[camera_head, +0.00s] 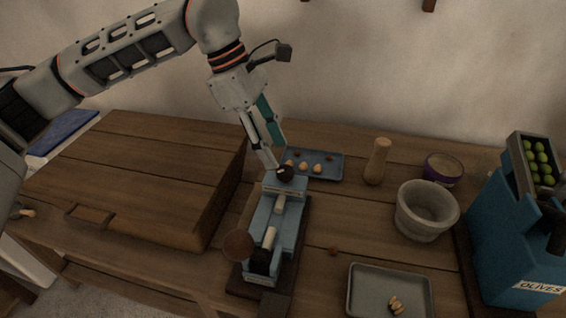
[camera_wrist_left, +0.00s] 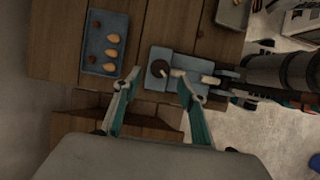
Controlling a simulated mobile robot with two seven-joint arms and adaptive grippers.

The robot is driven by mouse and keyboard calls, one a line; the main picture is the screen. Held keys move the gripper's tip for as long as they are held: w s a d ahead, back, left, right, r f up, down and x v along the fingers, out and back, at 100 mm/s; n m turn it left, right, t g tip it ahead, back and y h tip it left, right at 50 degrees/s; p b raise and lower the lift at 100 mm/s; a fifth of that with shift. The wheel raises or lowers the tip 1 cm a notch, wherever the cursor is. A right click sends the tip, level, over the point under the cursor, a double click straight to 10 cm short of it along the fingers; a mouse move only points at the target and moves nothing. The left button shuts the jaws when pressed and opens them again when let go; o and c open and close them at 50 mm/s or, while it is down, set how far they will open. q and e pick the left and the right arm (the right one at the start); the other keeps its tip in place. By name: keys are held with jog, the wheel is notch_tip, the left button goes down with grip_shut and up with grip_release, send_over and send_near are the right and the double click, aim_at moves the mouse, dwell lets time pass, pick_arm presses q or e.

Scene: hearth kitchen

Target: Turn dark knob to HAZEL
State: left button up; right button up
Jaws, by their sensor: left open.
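The dark knob (camera_head: 285,173) is a round ball on top of the blue-grey device (camera_head: 289,218) in the middle of the table. It also shows in the left wrist view (camera_wrist_left: 159,68). A pale label strip lies beside the knob, but its lettering is too small to read. My left gripper (camera_head: 275,158) is just above and behind the knob in the head view. In the left wrist view (camera_wrist_left: 156,88) its fingers are spread, with the knob beyond the gap between the tips. I cannot tell whether a finger touches it. My right gripper is not seen.
A larger brown ball (camera_head: 237,245) is at the device's left. A big wooden box (camera_head: 135,180) stands left. Behind is a blue tray (camera_head: 327,160) with small items. A wooden pestle (camera_head: 377,162), stone mortar (camera_head: 427,209), grey tray (camera_head: 365,288) and blue olives machine (camera_head: 510,235) stand right.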

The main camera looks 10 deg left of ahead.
aim_at(285, 170)
pick_arm(q)
jog(key=x, duration=0.5)
jog(key=shift+d+f+b, duration=0.1)
jog(key=shift+f+b, duration=0.05)
jog(key=shift+b, duration=0.15)
jog(key=c, duration=1.1)
